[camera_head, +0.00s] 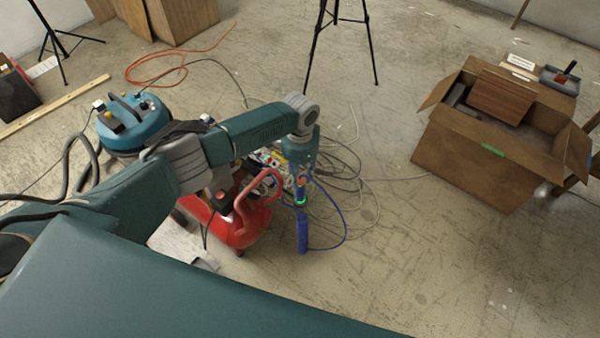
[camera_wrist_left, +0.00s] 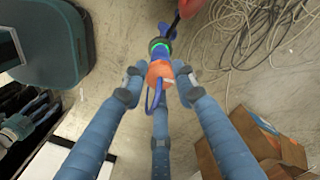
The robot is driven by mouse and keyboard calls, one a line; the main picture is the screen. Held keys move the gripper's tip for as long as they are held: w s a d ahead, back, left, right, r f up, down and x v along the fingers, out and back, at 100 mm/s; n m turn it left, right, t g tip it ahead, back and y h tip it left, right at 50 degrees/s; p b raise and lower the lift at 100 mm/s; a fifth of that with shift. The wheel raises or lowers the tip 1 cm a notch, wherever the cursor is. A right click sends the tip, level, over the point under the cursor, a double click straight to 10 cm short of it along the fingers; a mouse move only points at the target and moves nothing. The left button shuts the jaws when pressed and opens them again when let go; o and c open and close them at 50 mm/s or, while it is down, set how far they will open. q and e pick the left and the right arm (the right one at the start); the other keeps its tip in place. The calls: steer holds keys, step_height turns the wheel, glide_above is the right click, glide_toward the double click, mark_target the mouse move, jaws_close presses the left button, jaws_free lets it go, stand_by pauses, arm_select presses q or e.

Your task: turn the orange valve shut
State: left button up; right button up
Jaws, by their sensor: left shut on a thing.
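The orange valve (camera_wrist_left: 160,72) shows in the left wrist view between my fingers, with a green ring (camera_wrist_left: 159,45) and a blue fitting just beyond it. In the head view, a small orange part shows just below the wrist. My left gripper (camera_wrist_left: 160,84) is shut on the orange valve, with fingers on its sides; the contact faces are partly hidden. In the head view, my left gripper (camera_head: 302,178) points down beside a red air compressor (camera_head: 238,222). A blue cylindrical part (camera_head: 303,235) hangs below it. My right gripper is not in view.
Loose cables and a blue hose (camera_head: 345,225) lie around the gripper. A blue-topped machine (camera_head: 135,125) stands to the left. An open cardboard box (camera_head: 475,160) is at the right, and a black tripod (camera_head: 313,50) behind. The floor at front right is clear.

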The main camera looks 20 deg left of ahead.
arm_select(q)
steer(key=n+p, duration=0.1)
steer(key=n, duration=0.2)
steer(key=shift+r+n+p, duration=0.1)
steer(key=shift+n+p, duration=0.3)
steer(key=n+p, duration=0.1)
steer(key=n, duration=0.2)
steer(key=shift+n, duration=0.3)
steer(key=n+p, duration=0.2)
steer(key=n, duration=0.2)
steer(key=shift+n+p, duration=0.35)
steer(key=shift+n, duration=1.35)
steer(key=o, duration=1.2)
steer(key=shift+c, duration=0.2)
